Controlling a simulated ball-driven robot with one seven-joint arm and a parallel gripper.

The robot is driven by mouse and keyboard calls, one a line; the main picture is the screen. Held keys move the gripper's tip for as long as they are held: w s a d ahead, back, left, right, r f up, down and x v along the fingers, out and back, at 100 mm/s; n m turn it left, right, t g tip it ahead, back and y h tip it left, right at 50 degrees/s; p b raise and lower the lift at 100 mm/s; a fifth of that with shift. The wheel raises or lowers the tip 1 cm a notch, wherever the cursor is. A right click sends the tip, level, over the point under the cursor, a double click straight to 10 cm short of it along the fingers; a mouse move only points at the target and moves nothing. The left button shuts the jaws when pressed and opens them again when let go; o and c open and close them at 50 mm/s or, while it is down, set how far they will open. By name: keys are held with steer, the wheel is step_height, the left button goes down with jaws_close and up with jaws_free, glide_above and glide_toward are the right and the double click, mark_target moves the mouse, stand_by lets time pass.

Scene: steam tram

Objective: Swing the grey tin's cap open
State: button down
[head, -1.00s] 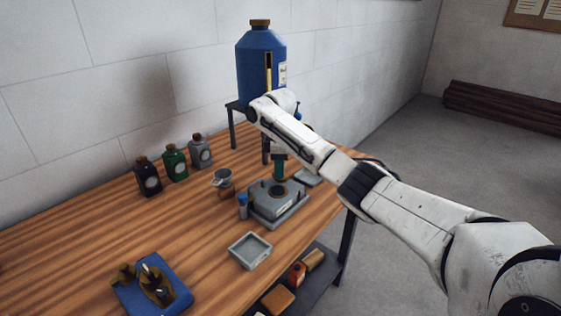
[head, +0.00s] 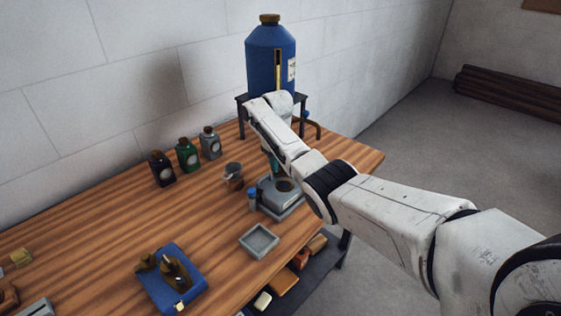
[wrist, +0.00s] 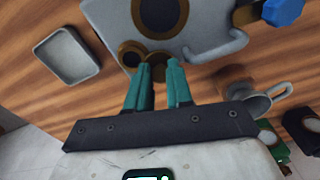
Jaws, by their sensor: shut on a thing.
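A grey tin (head: 210,144) with a brown cap stands upright and closed at the end of a row of tins by the wall. My gripper (wrist: 158,72) is away from it, low over a grey metal fixture (wrist: 195,30) with a brass-ringed round opening. In the wrist view, its teal fingers are shut on a small brass piece (wrist: 156,60) at the fixture's edge. How the piece is joined is unclear. In the head view, my arm hides most of the gripper and part of the fixture (head: 277,203).
A green tin (head: 187,156) and a black tin (head: 162,170) stand beside the grey one. A grey cup (head: 233,171), a small blue-topped object (head: 252,200) and an empty grey tray (head: 259,241) are near the fixture. A large blue tank (head: 271,62) stands behind.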

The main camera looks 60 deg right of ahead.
steer(key=m, duration=0.1)
steer(key=w+m, duration=0.1)
steer(key=m, duration=0.1)
steer(key=m+b, duration=0.1)
steer(key=m, duration=0.1)
steer(key=shift+w, duration=0.3)
steer(key=shift+w+d+m+b, duration=0.15)
steer(key=shift+m+b, duration=0.2)
steer(key=shift+m, duration=0.45)
steer(key=shift+w+d+m+b, duration=0.15)
steer(key=shift+m+b, duration=0.2)
steer(key=shift+m, duration=0.45)
steer(key=shift+r, duration=0.1)
steer(key=c, duration=1)
jaws_free()
step_height(320, 180, up, 11)
steer(key=b, duration=0.1)
